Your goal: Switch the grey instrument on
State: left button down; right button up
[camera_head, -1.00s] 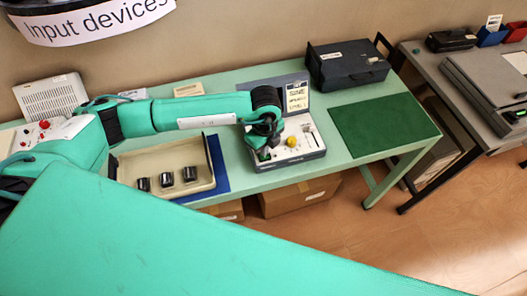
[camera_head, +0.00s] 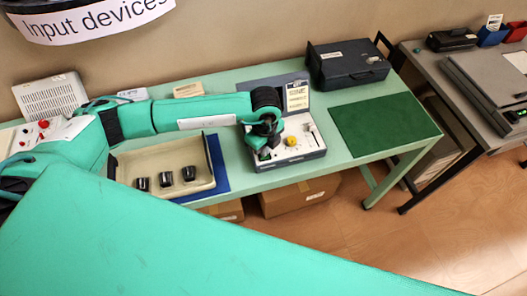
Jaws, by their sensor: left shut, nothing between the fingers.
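The grey instrument (camera_head: 309,150) stands on the green table, its lid raised at the back and its light panel facing up. A yellow knob (camera_head: 291,141) shows near the middle of the panel. My left gripper (camera_head: 264,154) is shut and empty, pointing down over the left part of the panel. A small green part shows at its fingertips; I cannot tell whether they touch it. The gripper and wrist hide the panel's left side. My right gripper is not in view.
A black case (camera_head: 346,64) stands behind right. A green mat (camera_head: 384,124) at right is bare. A grey table (camera_head: 430,68) stands further right.

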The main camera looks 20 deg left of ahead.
pick_arm(q)
jog(key=shift+f+b, duration=0.5)
jog(key=shift+f, duration=0.2)
jog(key=shift+r, duration=0.1)
jog(key=shift+r+p, duration=0.65)
jog(key=shift+r, duration=0.15)
jog(key=shift+r+p, duration=1.55)
jog(key=shift+r, duration=1.1)
jog(key=shift+d, duration=0.1)
